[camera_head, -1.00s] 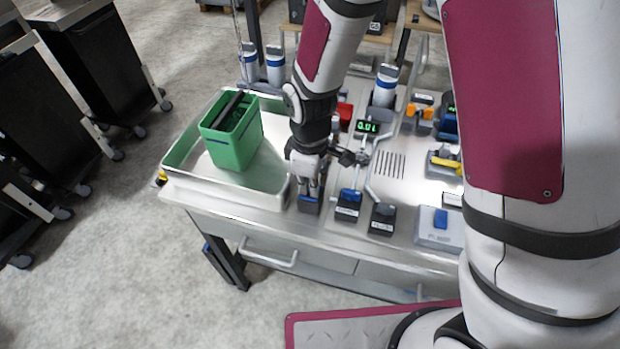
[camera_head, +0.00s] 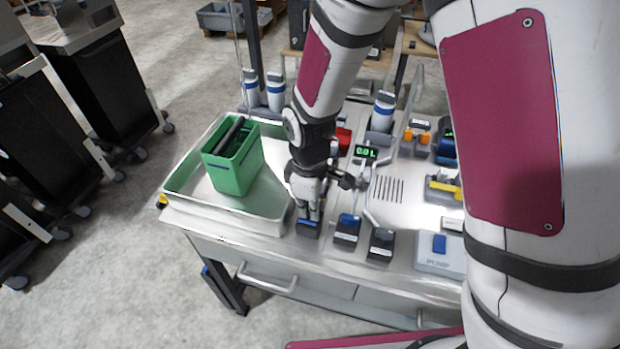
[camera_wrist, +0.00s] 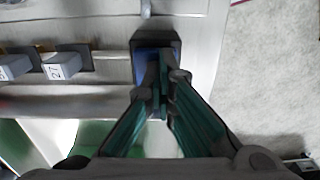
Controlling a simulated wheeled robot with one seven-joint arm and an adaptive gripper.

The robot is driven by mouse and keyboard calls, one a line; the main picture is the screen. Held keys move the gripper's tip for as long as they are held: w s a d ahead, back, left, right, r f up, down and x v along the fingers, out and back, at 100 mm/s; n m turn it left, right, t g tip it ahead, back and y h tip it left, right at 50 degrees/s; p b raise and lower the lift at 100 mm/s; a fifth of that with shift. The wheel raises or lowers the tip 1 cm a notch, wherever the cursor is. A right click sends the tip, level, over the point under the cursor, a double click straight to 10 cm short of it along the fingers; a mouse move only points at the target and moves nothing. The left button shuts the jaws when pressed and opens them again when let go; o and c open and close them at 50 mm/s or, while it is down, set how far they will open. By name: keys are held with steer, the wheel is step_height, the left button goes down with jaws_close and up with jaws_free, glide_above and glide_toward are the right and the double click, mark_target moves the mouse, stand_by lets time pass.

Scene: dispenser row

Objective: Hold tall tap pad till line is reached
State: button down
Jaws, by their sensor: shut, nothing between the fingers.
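My gripper (camera_head: 312,216) is shut and empty, pointing down at the leftmost blue-topped dark pad (camera_head: 307,229) on the counter's front edge. In the wrist view the closed fingertips (camera_wrist: 163,85) are over this pad (camera_wrist: 145,63), at or very near its blue top; contact is not clear. The fingers hide part of the pad. A green container (camera_head: 233,165) with a dark bar across its top stands upright in the metal tray (camera_head: 273,222), left of my gripper. A thin upright pipe rises behind it.
Another blue-topped pad (camera_head: 347,229) and a dark pad (camera_head: 381,244) sit to the right. A small green-digit display (camera_head: 366,153) reads about 0.0. White bottles (camera_head: 276,92) stand behind the tray. A grey box with a blue button (camera_head: 440,250) is farther right.

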step_height(320, 180, up, 13)
steer(key=shift+w, duration=0.15)
steer(key=shift+w, duration=0.1)
stand_by(1.1)
